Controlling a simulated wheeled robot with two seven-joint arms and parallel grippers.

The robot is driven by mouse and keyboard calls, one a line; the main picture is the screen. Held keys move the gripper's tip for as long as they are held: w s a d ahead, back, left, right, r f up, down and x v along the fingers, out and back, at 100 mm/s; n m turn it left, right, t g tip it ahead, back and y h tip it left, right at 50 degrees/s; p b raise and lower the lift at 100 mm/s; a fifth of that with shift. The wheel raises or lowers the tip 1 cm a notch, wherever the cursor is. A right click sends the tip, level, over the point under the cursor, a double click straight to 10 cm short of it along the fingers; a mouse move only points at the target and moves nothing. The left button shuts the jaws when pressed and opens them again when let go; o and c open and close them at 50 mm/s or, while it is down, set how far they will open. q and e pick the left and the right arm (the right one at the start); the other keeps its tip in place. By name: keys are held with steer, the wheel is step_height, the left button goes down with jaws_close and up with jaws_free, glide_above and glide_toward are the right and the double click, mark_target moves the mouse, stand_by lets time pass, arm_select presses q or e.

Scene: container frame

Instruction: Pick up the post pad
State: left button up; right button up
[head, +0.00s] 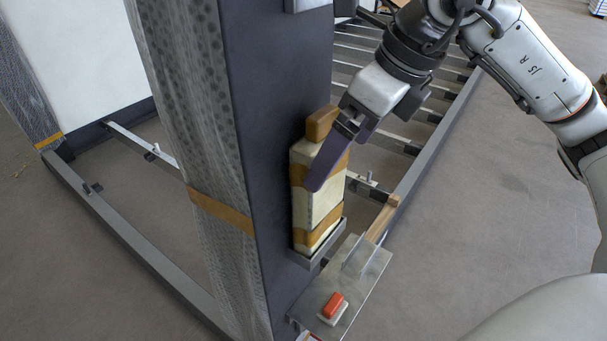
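The post pad (323,208) is a cream block with brown bands and a brown top piece (321,123). It stands upright against the dark face of the post (283,130), its lower end in a small grey metal holder (322,248). My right gripper (338,160) comes in from the upper right. One long dark purple finger lies across the upper front of the pad; the other finger shows only partly beside the pad's right edge. Whether the fingers touch or clamp the pad cannot be told. My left gripper is not in view.
A metal plate (357,280) with a red-and-white block (333,307) and a wooden handle (382,219) sits below the pad. Bubble wrap (187,120) covers the post's left side. Grey frame rails (435,140) run behind at right. Open floor lies at lower right.

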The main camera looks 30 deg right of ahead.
steer(key=a+x, duration=0.1)
steer(key=x, duration=0.6)
steer(key=shift+w+p, duration=0.25)
steer(key=shift+p, duration=0.2)
steer(key=shift+c, duration=0.9)
steer(key=c, duration=0.7)
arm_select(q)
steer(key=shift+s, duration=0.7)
arm_select(e)
steer(key=shift+c, duration=0.5)
steer(key=shift+w+r, duration=0.1)
steer(key=shift+r, duration=0.1)
